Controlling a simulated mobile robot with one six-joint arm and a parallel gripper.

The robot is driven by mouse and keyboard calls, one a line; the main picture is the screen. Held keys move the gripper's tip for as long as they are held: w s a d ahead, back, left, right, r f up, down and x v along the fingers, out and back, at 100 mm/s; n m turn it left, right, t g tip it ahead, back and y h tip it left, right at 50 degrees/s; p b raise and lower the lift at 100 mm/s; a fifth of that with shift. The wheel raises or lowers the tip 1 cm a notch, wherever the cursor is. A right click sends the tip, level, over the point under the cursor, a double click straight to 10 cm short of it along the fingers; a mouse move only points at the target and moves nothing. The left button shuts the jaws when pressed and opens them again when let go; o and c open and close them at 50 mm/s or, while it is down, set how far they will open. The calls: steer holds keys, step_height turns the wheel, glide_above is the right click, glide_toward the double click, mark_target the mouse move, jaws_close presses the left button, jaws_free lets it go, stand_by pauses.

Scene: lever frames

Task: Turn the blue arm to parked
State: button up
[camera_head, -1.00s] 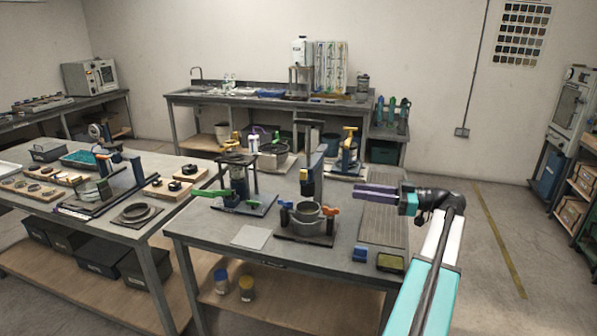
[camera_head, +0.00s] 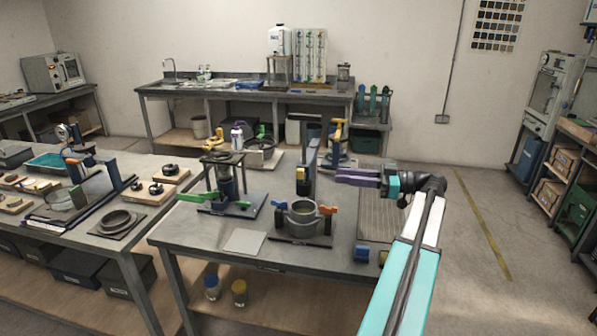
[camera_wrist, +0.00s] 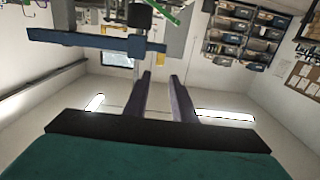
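A grey ring-shaped pot (camera_head: 303,218) stands on a dark plate on the front table, with a short blue arm (camera_head: 281,205) on its left side and an orange arm (camera_head: 328,210) on its right. My gripper (camera_head: 337,175) has purple fingers pointing left, above the table and to the right of a dark blue upright post with a yellow part (camera_head: 303,182). In the wrist view the two fingers (camera_wrist: 161,77) stand apart with nothing between them. A long blue bar (camera_wrist: 85,40) crosses that view beyond the fingertips; which fixture it belongs to I cannot tell.
A stand with a green arm (camera_head: 200,197) is left of the pot. A yellow-handled fixture (camera_head: 336,135) stands behind my gripper. A ribbed mat (camera_head: 380,218) lies at the table's right. Open floor (camera_head: 470,270) lies right of the table.

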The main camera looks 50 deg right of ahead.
mark_target(300, 169)
steer(key=shift+w, duration=0.15)
steer(key=shift+p+x, duration=2.25)
steer(key=shift+x, duration=4.6)
jaws_close()
